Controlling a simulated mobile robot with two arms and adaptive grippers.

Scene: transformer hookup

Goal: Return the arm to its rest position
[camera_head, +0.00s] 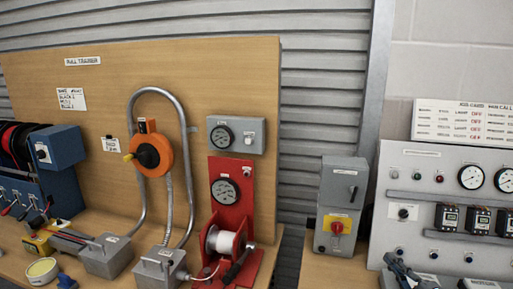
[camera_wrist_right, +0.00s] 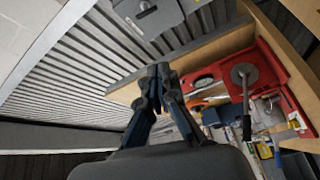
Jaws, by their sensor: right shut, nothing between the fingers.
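My right gripper (camera_head: 398,268) shows at the bottom of the head view, right of centre, in front of the grey panel with gauges. In the right wrist view the fingers of my right gripper (camera_wrist_right: 158,80) are together, with nothing between them. The gripper is clear of the bench and of the objects around it. Most of my right arm lies outside the head view. My left gripper is not in view.
A wooden board (camera_head: 240,75) carries an orange reel (camera_head: 152,155) and conduit. A red stand with a spool (camera_head: 222,240) is at the bench front. A grey switch box (camera_head: 341,195) and gauge panel (camera_head: 450,195) stand right.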

